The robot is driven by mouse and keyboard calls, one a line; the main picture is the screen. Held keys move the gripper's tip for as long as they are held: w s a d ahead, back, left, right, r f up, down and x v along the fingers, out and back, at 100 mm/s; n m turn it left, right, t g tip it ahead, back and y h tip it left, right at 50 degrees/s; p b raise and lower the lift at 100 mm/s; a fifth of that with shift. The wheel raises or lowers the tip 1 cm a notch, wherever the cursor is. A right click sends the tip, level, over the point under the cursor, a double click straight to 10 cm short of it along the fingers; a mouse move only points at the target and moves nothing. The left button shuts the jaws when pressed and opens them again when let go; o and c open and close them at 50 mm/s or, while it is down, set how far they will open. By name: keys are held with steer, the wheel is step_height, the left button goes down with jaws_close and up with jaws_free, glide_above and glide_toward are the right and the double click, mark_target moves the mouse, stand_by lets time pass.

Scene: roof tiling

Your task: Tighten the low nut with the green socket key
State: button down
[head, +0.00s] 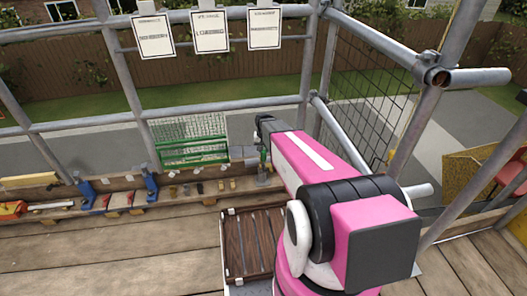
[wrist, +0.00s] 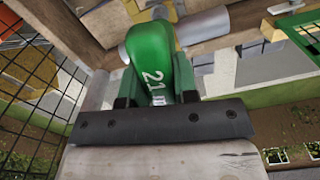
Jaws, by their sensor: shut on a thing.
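My gripper (wrist: 157,92) is shut on the green socket key (wrist: 154,58), which has white "21" markings and sits between the two dark fingers in the wrist view. In the head view my pink and white arm reaches to the mesh corner, and a sliver of the green key (head: 263,155) shows below its end. The low nut cannot be made out. The wrist view shows a grey tube (wrist: 203,27) beyond the key, but whether the key's end touches a nut is hidden.
A green wire basket (head: 192,150) stands left of my gripper. A plank shelf with blue brackets (head: 150,184) and small parts runs left. Scaffold tubes and a mesh panel (head: 365,115) close the right side. A dark slatted tray (head: 252,245) lies on the boards.

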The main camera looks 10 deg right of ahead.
steer(key=shift+r, duration=1.15)
steer(key=shift+s+r, duration=0.1)
steer(key=shift+r, duration=0.15)
steer(key=shift+f, duration=0.15)
